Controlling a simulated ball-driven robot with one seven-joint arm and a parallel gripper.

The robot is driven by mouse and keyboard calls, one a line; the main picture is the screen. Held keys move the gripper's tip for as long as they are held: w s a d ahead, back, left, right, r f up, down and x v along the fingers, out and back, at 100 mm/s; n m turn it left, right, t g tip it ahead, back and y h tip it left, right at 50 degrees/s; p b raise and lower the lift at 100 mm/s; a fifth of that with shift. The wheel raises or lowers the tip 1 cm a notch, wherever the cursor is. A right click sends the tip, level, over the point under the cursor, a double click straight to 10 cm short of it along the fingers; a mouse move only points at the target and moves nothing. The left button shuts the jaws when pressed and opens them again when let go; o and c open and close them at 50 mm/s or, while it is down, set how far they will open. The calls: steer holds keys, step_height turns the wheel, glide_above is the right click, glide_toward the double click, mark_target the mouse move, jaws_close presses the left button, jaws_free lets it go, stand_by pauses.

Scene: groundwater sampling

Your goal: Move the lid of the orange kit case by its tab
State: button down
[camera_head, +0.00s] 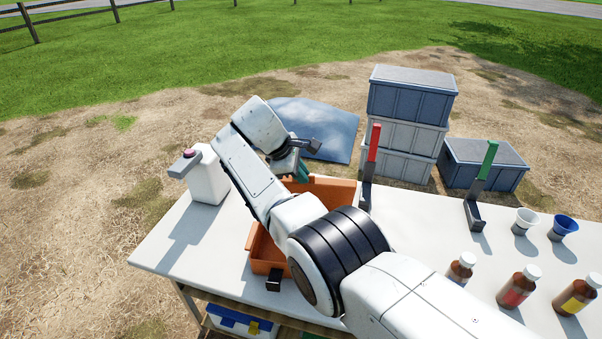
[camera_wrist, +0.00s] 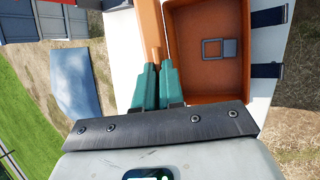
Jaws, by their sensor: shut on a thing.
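The orange kit case (camera_head: 262,256) stands open on the white table, partly hidden behind my arm. Its lid (camera_head: 336,189) is raised steeply along the case's far side. In the wrist view the lid (camera_wrist: 149,22) is seen nearly edge-on, left of the open case (camera_wrist: 190,75). My gripper (camera_head: 302,173), with teal fingers, is at the lid's upper edge. In the wrist view my gripper (camera_wrist: 157,70) is shut on the lid's orange tab (camera_wrist: 156,52). A small grey square frame (camera_wrist: 218,48) lies in the case.
A white jug (camera_head: 207,178) stands left of the case. Red-handled (camera_head: 372,145) and green-handled (camera_head: 487,162) upright tools, cups and brown bottles (camera_head: 517,290) stand to the right. Stacked crates (camera_head: 410,95) and a blue mat (camera_head: 320,122) are on the ground behind.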

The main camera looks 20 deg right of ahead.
steer(key=shift+r, duration=0.1)
stand_by(0.4)
steer(key=c, duration=1.2)
jaws_free()
steer(key=shift+c, duration=0.2)
steer(key=shift+a, duration=0.1)
steer(key=b+v, duration=0.1)
steer(key=v, duration=0.9)
steer(key=shift+a+r, duration=0.2)
steer(key=shift+r, duration=0.05)
steer(key=shift+c, duration=0.2)
